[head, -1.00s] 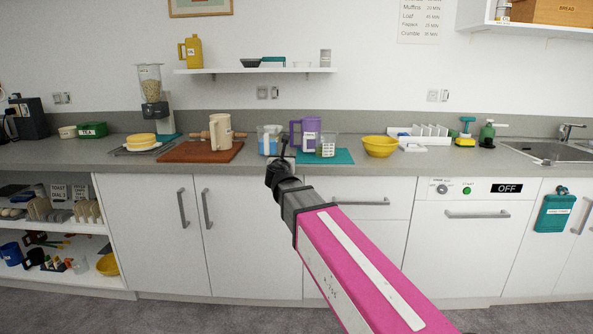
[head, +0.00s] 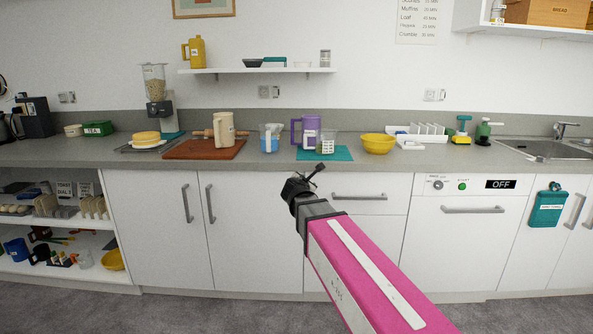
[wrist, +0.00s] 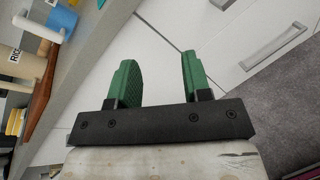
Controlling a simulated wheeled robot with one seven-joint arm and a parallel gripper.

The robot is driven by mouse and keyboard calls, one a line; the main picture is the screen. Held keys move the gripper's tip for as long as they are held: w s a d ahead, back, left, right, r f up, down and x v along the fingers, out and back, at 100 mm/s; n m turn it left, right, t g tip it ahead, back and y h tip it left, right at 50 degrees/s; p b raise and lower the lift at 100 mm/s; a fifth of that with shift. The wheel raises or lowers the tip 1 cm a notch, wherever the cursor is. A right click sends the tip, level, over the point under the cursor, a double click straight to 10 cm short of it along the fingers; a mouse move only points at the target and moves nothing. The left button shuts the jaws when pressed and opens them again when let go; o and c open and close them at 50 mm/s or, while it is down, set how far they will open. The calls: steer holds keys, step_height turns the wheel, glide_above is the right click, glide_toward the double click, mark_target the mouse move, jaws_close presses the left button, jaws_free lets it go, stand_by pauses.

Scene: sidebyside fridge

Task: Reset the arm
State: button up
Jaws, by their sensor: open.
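My gripper (head: 318,172) is at the end of my pink arm, in front of the white cabinets and just below the counter edge in the head view. In the wrist view my gripper (wrist: 160,80) shows two green fingers spread apart with nothing between them. Behind the fingers are the white cabinet doors (wrist: 155,45). The gripper touches nothing that I can see.
Open shelves (head: 60,222) stand at left. Grey floor lies clear in front.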

steer(key=s+d+f+m+g, duration=0.45)
steer(key=d+f+m, duration=0.2)
steer(key=f, duration=0.25)
steer(key=s+d+f+m+g, duration=0.4)
steer(key=s+d+f+m, duration=0.15)
steer(key=f+m, duration=0.35)
steer(key=s+d+f+m+g+y, duration=0.3)
steer(key=s+f+m+g, duration=0.3)
steer(key=s+f+m, duration=0.5)
steer(key=shift+s+d+f+y, duration=0.2)
steer(key=shift+s+f+y, duration=0.45)
steer(key=shift+s, duration=0.8)
steer(key=shift+f+m, duration=0.15)
steer(key=shift+m, duration=0.1)
